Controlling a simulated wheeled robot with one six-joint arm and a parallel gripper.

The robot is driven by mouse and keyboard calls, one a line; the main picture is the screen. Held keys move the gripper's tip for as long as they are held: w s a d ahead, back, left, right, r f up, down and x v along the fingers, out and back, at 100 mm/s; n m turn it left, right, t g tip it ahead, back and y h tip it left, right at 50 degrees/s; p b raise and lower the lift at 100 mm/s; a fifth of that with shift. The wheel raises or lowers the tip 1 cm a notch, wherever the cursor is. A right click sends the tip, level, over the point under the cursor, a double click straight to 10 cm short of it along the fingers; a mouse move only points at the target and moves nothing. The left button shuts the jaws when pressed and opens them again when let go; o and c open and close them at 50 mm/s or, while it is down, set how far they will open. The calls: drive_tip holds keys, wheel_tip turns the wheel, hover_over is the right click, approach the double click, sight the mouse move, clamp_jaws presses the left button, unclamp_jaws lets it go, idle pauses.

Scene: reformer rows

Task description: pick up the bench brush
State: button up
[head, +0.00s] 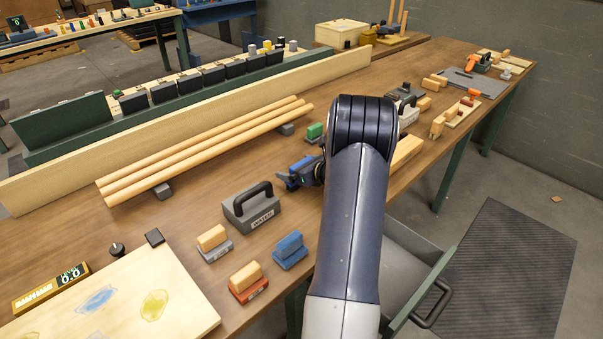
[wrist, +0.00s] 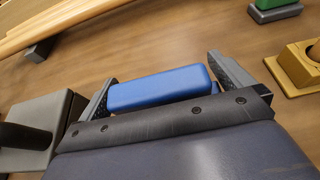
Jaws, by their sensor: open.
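My gripper (head: 298,176) is low over the wooden bench, its jaws open. In the wrist view, its two fingers (wrist: 163,85) stand on either side of a long blue block-shaped piece (wrist: 160,88). Its lower part is hidden behind the gripper body. The blue piece also shows as a small patch beside the gripper in the head view (head: 301,163). It may be the bench brush, but no bristles are visible. I see no clear gap at the left finger, and a small gap at the right finger.
A grey box with a black handle (head: 250,208) stands just left of the gripper. A green-topped block (head: 314,132) lies beyond it. Wooden rods (head: 205,150) rest at the left. Several handled blocks, including a blue one (head: 290,250), stand nearer me.

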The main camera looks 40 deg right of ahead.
drive_tip(key=c, duration=1.2)
drive_tip(key=shift+r, duration=0.2)
wheel_tip(320, 180, up, 10)
drive_tip(key=shift+f, duration=0.15)
